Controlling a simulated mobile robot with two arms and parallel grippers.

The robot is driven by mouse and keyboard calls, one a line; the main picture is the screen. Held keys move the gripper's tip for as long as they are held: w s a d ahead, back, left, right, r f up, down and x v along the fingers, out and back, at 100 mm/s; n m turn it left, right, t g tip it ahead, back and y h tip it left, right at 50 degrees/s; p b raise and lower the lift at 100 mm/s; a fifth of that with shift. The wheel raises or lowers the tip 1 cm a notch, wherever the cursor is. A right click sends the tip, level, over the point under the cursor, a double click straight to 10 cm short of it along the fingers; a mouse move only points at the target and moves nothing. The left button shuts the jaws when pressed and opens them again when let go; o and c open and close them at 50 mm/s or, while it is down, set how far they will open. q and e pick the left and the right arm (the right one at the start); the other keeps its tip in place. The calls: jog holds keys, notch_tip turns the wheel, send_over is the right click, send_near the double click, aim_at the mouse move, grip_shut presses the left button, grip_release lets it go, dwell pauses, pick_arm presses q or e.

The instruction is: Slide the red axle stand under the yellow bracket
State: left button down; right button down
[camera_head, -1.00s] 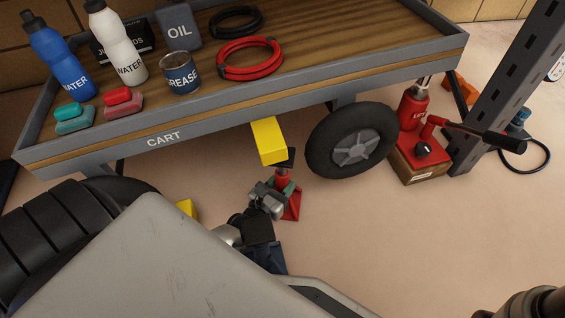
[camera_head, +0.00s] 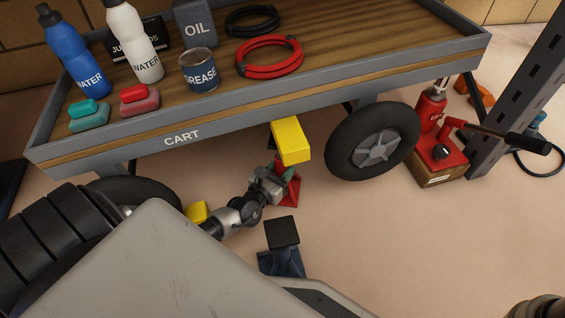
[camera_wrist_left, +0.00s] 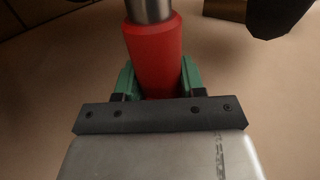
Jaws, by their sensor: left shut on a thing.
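The red axle stand (camera_head: 289,192) stands on the floor below the cart's front edge. My left gripper (camera_head: 272,183) is shut around its red column from the left. In the left wrist view, the green fingertips (camera_wrist_left: 155,82) are on both sides of the red column (camera_wrist_left: 153,55), with a silver post above. The yellow bracket (camera_head: 290,140) hangs from the cart's underside, directly above the stand in the head view. It hides most of the stand's top, so I cannot tell whether they touch.
Another yellow piece (camera_head: 197,211) is by the left wheel. The cart wheel (camera_head: 373,144) and red jack (camera_head: 440,153) are right. Floor right of the blue stand is clear.

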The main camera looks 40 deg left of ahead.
pick_arm(q)
jog(key=shift+a, duration=0.15)
jog(key=c, duration=0.6)
grip_release()
jog(key=shift+s, duration=0.1)
jog(key=shift+s+p, duration=0.3)
jog(key=shift+s, duration=0.05)
jog(key=s+p, duration=0.4)
jog(key=s, duration=0.4)
jog(key=shift+s+r, duration=0.1)
jog(key=shift+s, duration=0.85)
